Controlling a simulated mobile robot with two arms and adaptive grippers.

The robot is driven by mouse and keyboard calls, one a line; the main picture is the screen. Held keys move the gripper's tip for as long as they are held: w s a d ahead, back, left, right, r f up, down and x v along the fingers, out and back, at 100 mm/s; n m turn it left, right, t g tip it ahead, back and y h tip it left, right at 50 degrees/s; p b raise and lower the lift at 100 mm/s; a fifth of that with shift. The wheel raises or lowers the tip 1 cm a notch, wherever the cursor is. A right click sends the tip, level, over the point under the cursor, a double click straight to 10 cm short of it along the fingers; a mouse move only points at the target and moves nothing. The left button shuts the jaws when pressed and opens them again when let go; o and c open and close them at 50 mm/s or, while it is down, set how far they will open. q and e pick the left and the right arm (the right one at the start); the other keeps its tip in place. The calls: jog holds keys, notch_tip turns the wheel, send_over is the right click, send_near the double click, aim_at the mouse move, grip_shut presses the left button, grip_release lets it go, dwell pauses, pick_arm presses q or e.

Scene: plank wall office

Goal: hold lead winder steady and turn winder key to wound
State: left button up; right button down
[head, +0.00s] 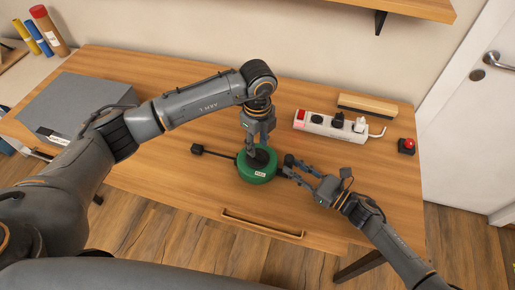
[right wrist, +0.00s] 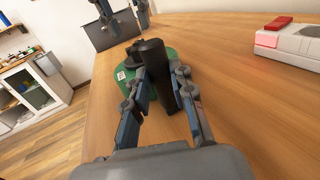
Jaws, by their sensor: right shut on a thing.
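The lead winder (head: 257,176) is a round green drum with a dark top, standing on the wooden table. It also shows in the right wrist view (right wrist: 128,75). A black cylindrical grip (right wrist: 154,62), apparently the winder key, stands at the drum's right side. My right gripper (head: 291,167) is shut on this grip, with one finger on each side in the right wrist view (right wrist: 160,80). My left gripper (head: 259,146) points down over the drum's dark top; its fingers are apart. Whether they touch the drum is unclear.
A dark block on a short lead (head: 197,149) lies left of the drum. A white power strip (head: 331,125), a wooden-backed brush-like bar (head: 367,104) and a red button (head: 407,146) are at the right. A grey case (head: 75,108) lies at the left. The table front is clear.

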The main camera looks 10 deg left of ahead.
aim_at(258, 152)
pick_arm(q)
jog(key=shift+f, duration=1.6)
grip_shut()
